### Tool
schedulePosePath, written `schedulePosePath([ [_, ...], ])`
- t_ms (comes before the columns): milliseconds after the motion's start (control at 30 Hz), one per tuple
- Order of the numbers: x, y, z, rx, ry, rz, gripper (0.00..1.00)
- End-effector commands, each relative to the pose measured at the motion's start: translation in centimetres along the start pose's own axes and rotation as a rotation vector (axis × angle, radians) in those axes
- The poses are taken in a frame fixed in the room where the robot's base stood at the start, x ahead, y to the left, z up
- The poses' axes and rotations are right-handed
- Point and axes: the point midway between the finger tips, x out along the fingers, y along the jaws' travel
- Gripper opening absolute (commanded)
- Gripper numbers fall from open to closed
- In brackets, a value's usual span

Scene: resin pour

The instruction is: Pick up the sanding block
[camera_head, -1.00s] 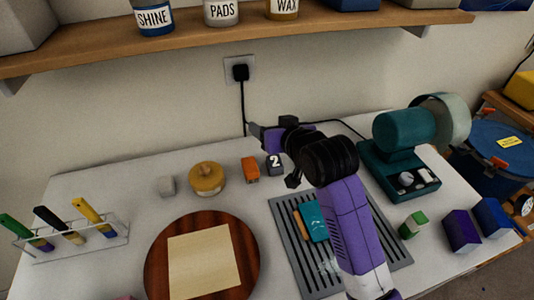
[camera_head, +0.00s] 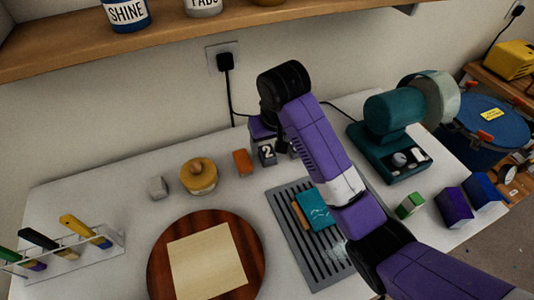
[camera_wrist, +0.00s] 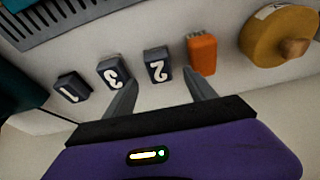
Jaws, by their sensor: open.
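No label marks a sanding block. A small orange block (camera_head: 242,162) stands on the white table and also shows in the wrist view (camera_wrist: 201,54). My gripper (camera_wrist: 160,85) is open and empty. In the head view my arm hides part of this area.
A teal block with a wooden-coloured edge (camera_head: 314,210) lies on a grey slotted mat (camera_head: 282,206). A yellow round lidded pot (camera_head: 198,178), a small grey cube (camera_head: 157,187), a round wooden board (camera_head: 165,243) and a teal machine (camera_head: 392,140) stand around. The shelf (camera_head: 170,42) overhangs behind.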

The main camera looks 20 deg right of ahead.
Motion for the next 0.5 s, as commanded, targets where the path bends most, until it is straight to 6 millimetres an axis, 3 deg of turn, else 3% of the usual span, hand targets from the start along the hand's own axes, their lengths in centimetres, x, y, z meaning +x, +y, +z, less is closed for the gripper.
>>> schedulePosePath([
  [233,3.4,0.1,0.1,0.000,-0.003,0.001,0.65],
  [500,4.3,0.1,0.0,0.000,0.001,0.000,0.65],
])
